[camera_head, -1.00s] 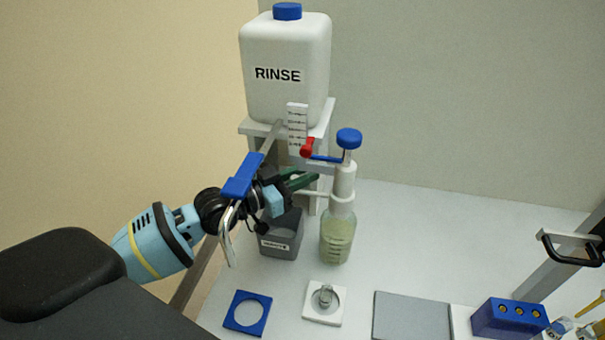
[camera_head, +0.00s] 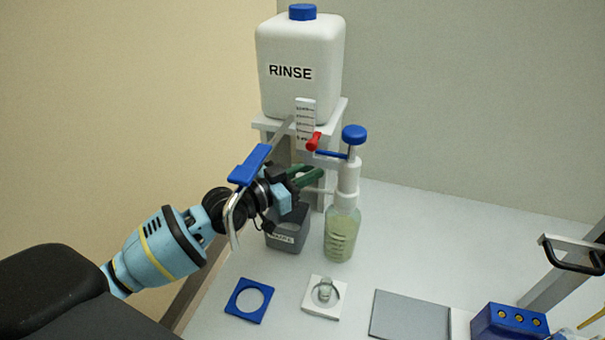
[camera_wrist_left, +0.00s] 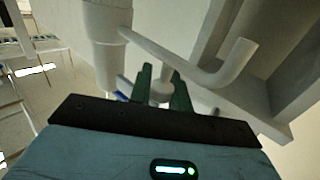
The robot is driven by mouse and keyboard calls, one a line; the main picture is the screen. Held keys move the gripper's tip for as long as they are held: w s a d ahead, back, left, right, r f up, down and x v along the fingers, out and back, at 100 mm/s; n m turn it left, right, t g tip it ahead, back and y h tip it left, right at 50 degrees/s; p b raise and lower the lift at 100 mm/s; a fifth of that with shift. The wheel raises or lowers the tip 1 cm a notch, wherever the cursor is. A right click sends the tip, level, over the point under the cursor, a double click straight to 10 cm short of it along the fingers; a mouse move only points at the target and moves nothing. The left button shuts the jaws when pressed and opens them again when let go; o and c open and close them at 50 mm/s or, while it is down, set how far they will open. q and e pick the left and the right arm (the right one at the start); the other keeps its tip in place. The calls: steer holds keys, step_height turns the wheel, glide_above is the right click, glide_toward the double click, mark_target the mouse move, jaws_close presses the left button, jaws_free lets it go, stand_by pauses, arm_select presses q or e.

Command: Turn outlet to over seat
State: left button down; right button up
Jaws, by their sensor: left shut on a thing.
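The white outlet tube (camera_wrist_left: 190,68) runs sideways from the dispenser column (camera_wrist_left: 108,20) in the left wrist view, and its bent end points up in that picture. In the head view the outlet (camera_head: 318,191) points left from the column above the bottle (camera_head: 341,235). My left gripper (camera_head: 312,176) is shut on a small white stub (camera_wrist_left: 161,88) of the outlet; its green fingers (camera_wrist_left: 161,85) sit on either side. A white square seat (camera_head: 313,309) with a small clear piece in its ring lies in front of the bottle. My right gripper is not in view.
A blue square ring (camera_head: 238,310) lies left of the white seat. A dark grey bin (camera_head: 289,240) stands below my gripper. The RINSE tank (camera_head: 300,55) stands on a shelf behind. A grey plate (camera_head: 410,315) and blue block (camera_head: 509,321) are at right.

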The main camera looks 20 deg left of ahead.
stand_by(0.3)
arm_select(q)
steer(key=c, duration=1.3)
jaws_free()
steer(key=v, duration=0.8)
steer(key=shift+w, duration=0.1)
